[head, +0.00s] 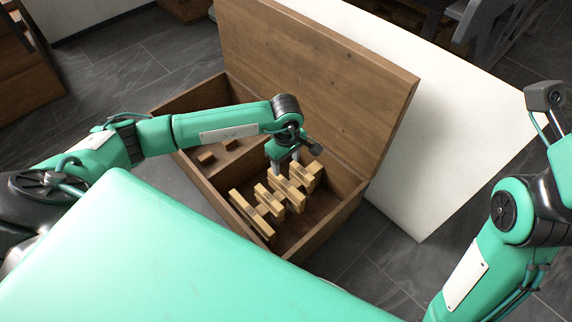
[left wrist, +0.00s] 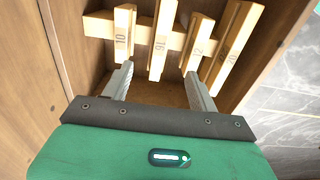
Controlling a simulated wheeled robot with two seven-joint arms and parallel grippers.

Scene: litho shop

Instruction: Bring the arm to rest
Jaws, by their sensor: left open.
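My left arm reaches over an open wooden box. Its left gripper (head: 284,160) points down into the box beside pale wooden pieces (head: 268,212). In the left wrist view the gripper (left wrist: 160,80) is open, its two grey fingers apart, with nothing held between them. Beyond the fingertips several numbered wooden bars (left wrist: 162,40) stand across a pale crosspiece (left wrist: 177,38). Whether a finger touches a bar I cannot tell. Part of my right arm shows at the right edge of the head view; its gripper is not in view.
The wooden box (head: 217,198) has its lid (head: 310,75) raised, close behind my left gripper. A divider splits the box; small brown blocks (head: 206,158) lie in the left part. A white panel (head: 425,165) is behind the lid. Grey tile floor (head: 130,70) is clear at left.

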